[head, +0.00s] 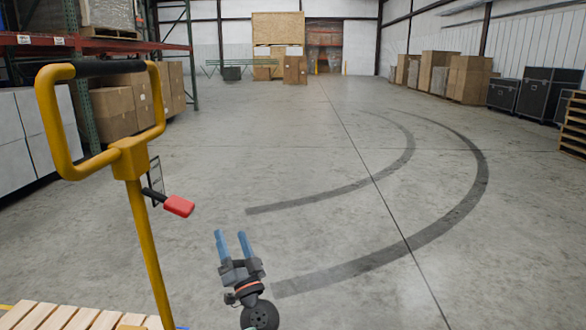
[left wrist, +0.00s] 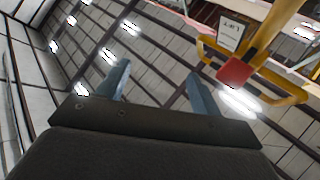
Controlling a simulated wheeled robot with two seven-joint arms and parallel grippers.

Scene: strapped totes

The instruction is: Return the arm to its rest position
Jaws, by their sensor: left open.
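My left gripper (head: 233,246) stands in front of me, low in the head view, with its two blue fingers apart and nothing between them. It is to the right of the yellow pallet jack handle (head: 130,160) and apart from it. In the left wrist view my left gripper (left wrist: 158,88) points up toward the ceiling, its fingers spread and empty. The yellow handle (left wrist: 277,90) with its red lever (left wrist: 236,70) shows at the upper right there. My right gripper is in neither view. No strapped tote shows clearly.
The red lever also shows in the head view (head: 179,206). A wooden pallet (head: 60,317) lies at the lower left. Shelving with cardboard boxes (head: 115,112) stands at the left. Boxes (head: 470,78) and black cases (head: 545,95) line the right. The middle floor is clear, with dark curved tyre marks.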

